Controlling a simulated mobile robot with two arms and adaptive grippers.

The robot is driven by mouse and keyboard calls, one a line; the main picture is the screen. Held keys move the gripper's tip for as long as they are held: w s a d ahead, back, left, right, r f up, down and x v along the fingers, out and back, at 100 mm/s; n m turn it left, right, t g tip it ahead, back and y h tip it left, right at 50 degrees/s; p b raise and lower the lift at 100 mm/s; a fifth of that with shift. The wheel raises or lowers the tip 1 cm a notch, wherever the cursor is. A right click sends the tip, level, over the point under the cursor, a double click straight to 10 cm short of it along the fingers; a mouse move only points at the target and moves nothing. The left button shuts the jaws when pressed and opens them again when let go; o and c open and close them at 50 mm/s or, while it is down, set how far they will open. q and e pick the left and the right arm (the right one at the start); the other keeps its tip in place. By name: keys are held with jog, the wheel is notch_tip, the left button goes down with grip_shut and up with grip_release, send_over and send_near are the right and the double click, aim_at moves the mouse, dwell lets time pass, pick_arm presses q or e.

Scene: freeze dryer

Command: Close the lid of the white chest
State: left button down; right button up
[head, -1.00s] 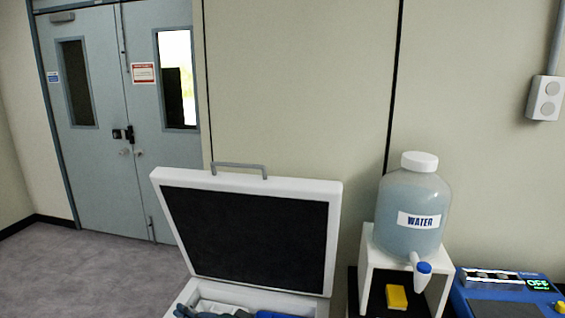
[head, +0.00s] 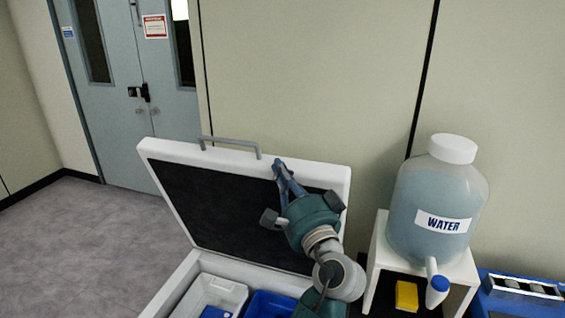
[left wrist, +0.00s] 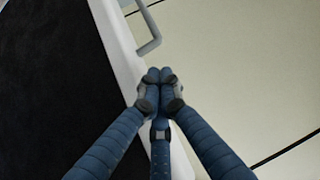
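The white chest (head: 180,284) stands at the lower middle of the head view. Its lid (head: 220,205) is open, tilted up, with a black inner panel, white rim and grey handle (head: 230,143) on the top edge. My left gripper (head: 280,164) is in front of the lid near its top edge, right of the handle. In the left wrist view its fingertips (left wrist: 158,78) meet with nothing visible between them, near the lid's white rim (left wrist: 118,50) and handle (left wrist: 150,30). I cannot tell if they touch the rim. My right gripper is in neither view.
Inside the chest are a white bin (head: 212,294) and a blue bin (head: 268,305). A water jug (head: 436,205) with a blue-tipped tap stands on a white stand (head: 380,262) close to the right. A yellow block (head: 406,296) lies under it. Floor at left is clear.

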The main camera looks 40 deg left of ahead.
aim_at(269, 160)
pick_arm(q)
jog(key=p+x, duration=0.3)
jog(key=x, duration=0.4)
jog(key=shift+r, duration=0.15)
jog(key=shift+w+a, duration=0.1)
jog(key=shift+a, duration=0.25)
